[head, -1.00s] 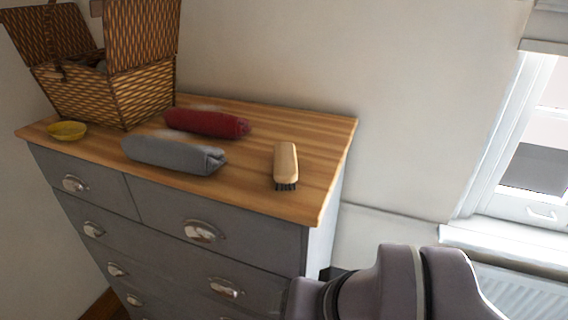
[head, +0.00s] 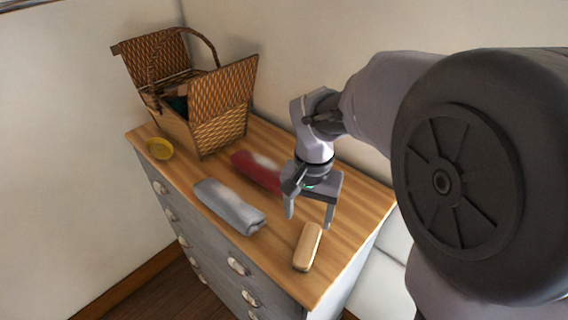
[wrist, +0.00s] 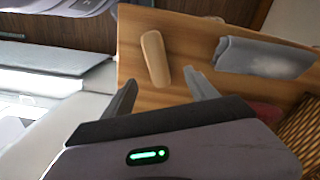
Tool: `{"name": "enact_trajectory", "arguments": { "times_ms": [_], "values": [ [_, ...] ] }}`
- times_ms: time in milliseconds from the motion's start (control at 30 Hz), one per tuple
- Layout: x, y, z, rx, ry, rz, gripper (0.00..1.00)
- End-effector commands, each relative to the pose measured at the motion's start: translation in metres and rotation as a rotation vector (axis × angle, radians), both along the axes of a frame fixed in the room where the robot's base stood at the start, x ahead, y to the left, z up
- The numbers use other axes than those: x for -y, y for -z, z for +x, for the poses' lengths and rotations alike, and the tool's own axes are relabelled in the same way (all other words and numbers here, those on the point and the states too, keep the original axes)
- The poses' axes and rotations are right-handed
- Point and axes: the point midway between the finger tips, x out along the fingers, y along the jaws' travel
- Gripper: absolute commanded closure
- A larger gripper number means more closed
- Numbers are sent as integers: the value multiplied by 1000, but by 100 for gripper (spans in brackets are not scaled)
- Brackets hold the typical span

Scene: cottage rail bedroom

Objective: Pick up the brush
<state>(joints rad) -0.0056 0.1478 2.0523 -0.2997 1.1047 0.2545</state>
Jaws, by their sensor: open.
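The brush (head: 307,247) has a pale wooden back and lies near the right end of the wooden top of a grey chest of drawers. In the wrist view the brush (wrist: 155,58) lies beyond the fingertips, roughly between their lines. My gripper (head: 309,217) is open and empty, above the chest top and a little behind the brush, not touching it. It also shows in the wrist view (wrist: 160,82), with both fingers spread apart. The bristles are hidden underneath.
A rolled grey towel (head: 229,206) lies left of the brush. A rolled red towel (head: 256,172) lies behind it, partly hidden by my gripper. The wall is close behind.

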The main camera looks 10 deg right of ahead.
Motion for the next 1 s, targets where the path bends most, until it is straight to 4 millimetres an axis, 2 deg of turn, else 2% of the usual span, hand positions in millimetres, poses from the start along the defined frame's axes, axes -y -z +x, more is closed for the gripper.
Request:
{"name": "enact_trajectory", "arguments": {
  "times_ms": [33,100,200,367,533,633,800,833,1000],
  "values": [
    [0,17,-1,-6,0,0,33],
    [0,36,-1,-4,0,0,33],
    [0,55,-1,-2,-1,0,33],
    [1,73,-4,-2,0,0,33],
    [3,106,-9,-1,-1,0,33],
    [3,115,-8,1,0,1,33],
    [3,115,-8,1,0,0,33],
    [3,115,-8,1,0,0,35],
    [3,115,-8,2,0,1,68]
  ]
}}
